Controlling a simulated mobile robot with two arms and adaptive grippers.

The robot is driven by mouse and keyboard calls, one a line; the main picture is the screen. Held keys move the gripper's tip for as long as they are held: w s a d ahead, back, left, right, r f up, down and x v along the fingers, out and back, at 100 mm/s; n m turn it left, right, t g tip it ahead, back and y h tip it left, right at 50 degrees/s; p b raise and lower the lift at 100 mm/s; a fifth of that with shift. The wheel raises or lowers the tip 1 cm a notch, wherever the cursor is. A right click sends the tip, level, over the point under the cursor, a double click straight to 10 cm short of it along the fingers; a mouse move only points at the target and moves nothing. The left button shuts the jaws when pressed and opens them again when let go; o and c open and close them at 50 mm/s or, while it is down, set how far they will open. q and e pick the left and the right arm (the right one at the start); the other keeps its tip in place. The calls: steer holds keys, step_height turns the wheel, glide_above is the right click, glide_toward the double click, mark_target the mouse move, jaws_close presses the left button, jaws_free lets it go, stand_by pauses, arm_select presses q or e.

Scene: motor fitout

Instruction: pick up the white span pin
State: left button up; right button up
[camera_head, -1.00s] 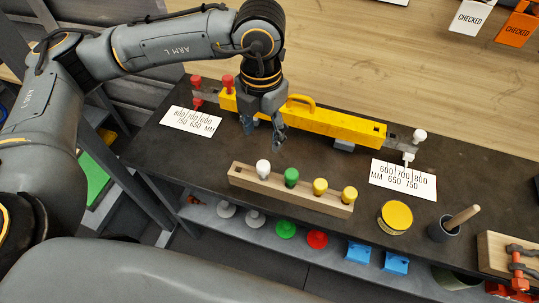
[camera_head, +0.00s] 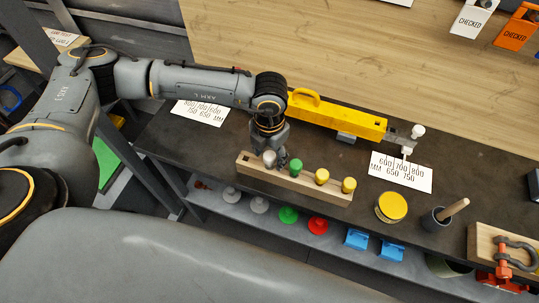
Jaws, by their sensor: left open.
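The white span pin (camera_head: 269,159) stands in a wooden pin rack (camera_head: 330,193) near the front of the dark bench, at the left of a green pin (camera_head: 296,166) and two yellow pins (camera_head: 322,176). My left gripper (camera_head: 276,160) points down over the left part of the rack. It is open, with its fingers close around or beside the white pin's head; I cannot tell whether they touch it. Another white pin (camera_head: 418,131) stands at the right end of the yellow spreader beam (camera_head: 350,121). My right gripper is not in view.
A yellow-lidded tin (camera_head: 391,207) and a dark cup with a wooden stick (camera_head: 441,218) stand right of the rack. Printed scale cards (camera_head: 402,172) lie on the bench. The yellow beam lies behind the rack. Coloured parts sit on a lower shelf (camera_head: 240,213).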

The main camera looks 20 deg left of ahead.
arm_select(q)
steer(key=shift+c, duration=1.4)
steer(key=c, duration=0.7)
jaws_close()
steer(key=shift+r, duration=0.1)
steer(key=shift+r, duration=0.3)
step_height(320, 180, up, 8)
steer(key=b, duration=0.3)
steer(key=shift+r, duration=0.6)
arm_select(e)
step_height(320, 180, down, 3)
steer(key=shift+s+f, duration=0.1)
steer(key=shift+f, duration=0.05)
